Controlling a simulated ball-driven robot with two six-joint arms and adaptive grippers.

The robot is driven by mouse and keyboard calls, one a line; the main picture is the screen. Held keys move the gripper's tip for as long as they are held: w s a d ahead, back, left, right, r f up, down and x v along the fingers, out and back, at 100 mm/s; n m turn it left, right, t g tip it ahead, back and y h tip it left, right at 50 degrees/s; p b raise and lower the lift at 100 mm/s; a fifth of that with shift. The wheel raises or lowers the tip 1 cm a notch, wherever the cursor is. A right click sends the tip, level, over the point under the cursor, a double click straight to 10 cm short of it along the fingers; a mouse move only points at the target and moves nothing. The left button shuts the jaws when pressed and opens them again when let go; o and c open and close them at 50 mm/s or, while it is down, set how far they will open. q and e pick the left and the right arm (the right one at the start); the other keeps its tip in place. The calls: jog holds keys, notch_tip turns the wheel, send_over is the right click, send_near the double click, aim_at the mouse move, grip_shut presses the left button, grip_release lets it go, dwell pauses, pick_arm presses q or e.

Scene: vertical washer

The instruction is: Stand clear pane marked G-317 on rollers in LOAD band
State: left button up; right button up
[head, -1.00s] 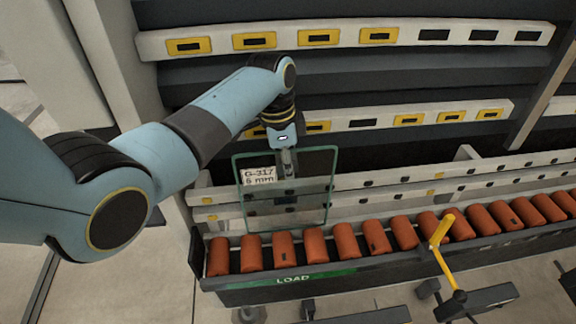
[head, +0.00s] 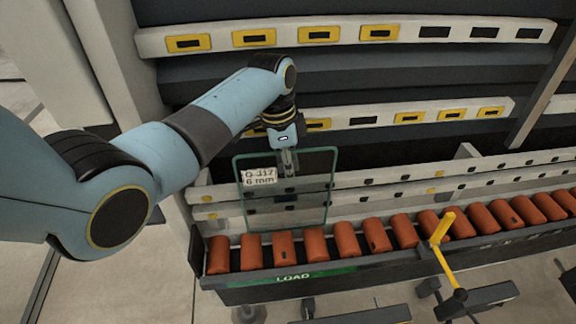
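The clear pane (head: 309,201) with a green-tinted edge stands upright, its label reading G-317, 6 mm. My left gripper (head: 289,163) is at the pane's top edge, its fingers closed around the glass there. The pane's lower edge is close above or on the orange rollers (head: 317,247); I cannot tell whether they touch. It is over the stretch of the green LOAD band (head: 292,279), on the front rail at the left end of the row. My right gripper does not show.
Behind the pane run pale rails with dark pads (head: 380,178). A yellow lever (head: 442,240) rises over the rollers to the right of the LOAD band. Dark panels with yellow-framed slots (head: 254,38) stand behind. The rollers right of the pane are bare.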

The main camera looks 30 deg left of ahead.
pick_arm(q)
jog(key=shift+o, duration=1.1)
jog(key=shift+s+f, duration=0.1)
jog(key=shift+f, duration=0.05)
notch_tip(320, 180, up, 12)
jog(key=a, duration=0.2)
jog(key=shift+w, duration=0.2)
notch_tip(320, 180, up, 10)
jog(key=p, duration=1)
jog(key=shift+w+a+p, duration=0.3)
jog(key=shift+w+p, duration=0.05)
jog(key=shift+w, duration=0.05)
